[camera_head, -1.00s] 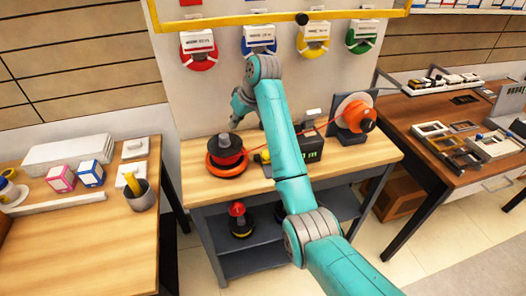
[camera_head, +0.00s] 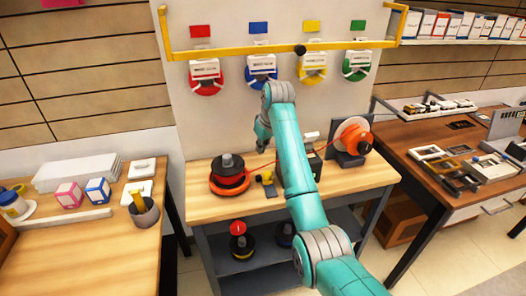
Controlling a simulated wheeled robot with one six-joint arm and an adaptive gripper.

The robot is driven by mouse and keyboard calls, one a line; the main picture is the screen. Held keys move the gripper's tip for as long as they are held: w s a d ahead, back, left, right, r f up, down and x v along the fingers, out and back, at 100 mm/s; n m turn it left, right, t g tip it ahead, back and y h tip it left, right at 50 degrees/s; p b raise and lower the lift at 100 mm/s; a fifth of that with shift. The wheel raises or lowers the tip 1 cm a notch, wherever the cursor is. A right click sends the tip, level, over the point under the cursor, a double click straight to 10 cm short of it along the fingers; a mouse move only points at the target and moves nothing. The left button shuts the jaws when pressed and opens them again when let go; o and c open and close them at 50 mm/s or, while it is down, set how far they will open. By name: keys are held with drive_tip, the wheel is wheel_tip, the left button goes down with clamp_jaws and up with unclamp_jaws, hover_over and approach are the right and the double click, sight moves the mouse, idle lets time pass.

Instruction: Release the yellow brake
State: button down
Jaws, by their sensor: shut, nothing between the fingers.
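A yellow unit (camera_head: 312,65) with a white label box hangs on the upright panel, between a blue unit (camera_head: 262,67) and a green one (camera_head: 356,64). A small yellow piece with a dark base (camera_head: 267,180) stands on the workbench, right of a red-orange spool (camera_head: 230,178). I cannot tell which yellow part is the brake. My gripper (camera_head: 264,147) points down in front of the panel, below the blue unit and above the bench. It is shut and empty, apart from the yellow units. My arm hides part of the bench behind it.
A yellow rail (camera_head: 215,53) with a dark knob crosses the panel above the units. An orange reel (camera_head: 354,138) stands at the bench's right, with a red line running left from it. Side tables with clutter stand left and right.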

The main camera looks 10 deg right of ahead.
sight(265, 175)
drive_tip(key=x, duration=0.8)
drive_tip(key=shift+s, duration=0.1)
drive_tip(key=shift+s+d, duration=0.25)
drive_tip(key=shift+s, duration=0.35)
drive_tip(key=shift+s+d, duration=0.25)
drive_tip(key=shift+s, duration=0.35)
drive_tip(key=shift+s+d, duration=0.25)
drive_tip(key=shift+s, duration=0.35)
drive_tip(key=shift+s, duration=0.1)
drive_tip(key=s, duration=0.3)
drive_tip(key=shift+s, duration=0.15)
drive_tip(key=shift+s+f, duration=0.1)
drive_tip(key=shift+s, duration=0.2)
